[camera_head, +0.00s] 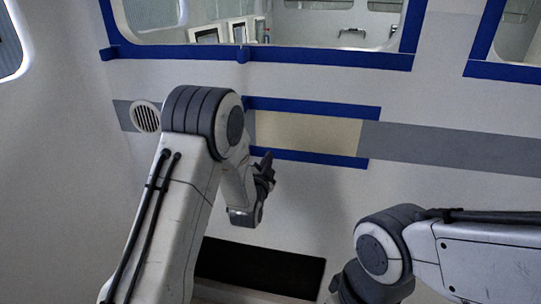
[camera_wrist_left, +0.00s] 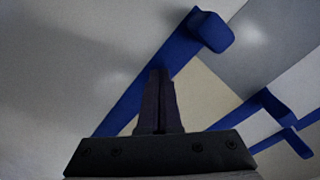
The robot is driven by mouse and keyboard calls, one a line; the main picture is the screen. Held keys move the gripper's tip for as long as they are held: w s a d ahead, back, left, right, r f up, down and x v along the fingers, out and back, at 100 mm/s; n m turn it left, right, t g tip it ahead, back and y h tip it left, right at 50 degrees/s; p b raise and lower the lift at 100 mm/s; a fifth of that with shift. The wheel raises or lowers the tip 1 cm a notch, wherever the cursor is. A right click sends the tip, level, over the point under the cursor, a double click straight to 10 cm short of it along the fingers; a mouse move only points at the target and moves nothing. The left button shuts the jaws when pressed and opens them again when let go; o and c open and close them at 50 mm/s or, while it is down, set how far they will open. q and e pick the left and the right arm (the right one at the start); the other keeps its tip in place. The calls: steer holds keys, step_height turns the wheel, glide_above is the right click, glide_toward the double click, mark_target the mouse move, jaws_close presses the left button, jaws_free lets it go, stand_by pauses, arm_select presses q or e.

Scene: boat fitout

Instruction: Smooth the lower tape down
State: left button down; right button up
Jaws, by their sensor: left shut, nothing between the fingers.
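The lower tape (camera_head: 325,159) is a blue strip along the bottom edge of a beige panel (camera_head: 305,133) on the wall. In the left wrist view the lower tape (camera_wrist_left: 180,50) runs diagonally behind my fingers, and its upper end has a thick, rounded blue lump standing out from the wall. My left gripper (camera_head: 267,162) is shut and empty at the tape's left part; it also shows in the left wrist view (camera_wrist_left: 160,75). The fingertips overlap the tape in the picture; I cannot tell whether they touch it. My forearm hides the tape's left end. My right gripper is out of view.
An upper blue tape (camera_head: 320,108) borders the panel's top. A grey stripe (camera_head: 450,147) crosses the wall, with a round vent (camera_head: 146,117) at left. Blue tape frames the window above. A dark recess (camera_head: 260,268) lies below. The wall under the lower tape is clear.

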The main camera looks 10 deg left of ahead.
mark_target(303, 157)
arm_select(q)
steer(key=shift+w+d+b, duration=0.1)
steer(key=shift+d+b, duration=0.4)
steer(key=shift+d, duration=1.35)
steer(key=shift+d, duration=0.1)
steer(key=shift+d+b, duration=0.35)
steer(key=shift+d, duration=0.9)
steer(key=shift+a, duration=0.1)
steer(key=shift+d+b, duration=0.5)
steer(key=shift+d, duration=1.4)
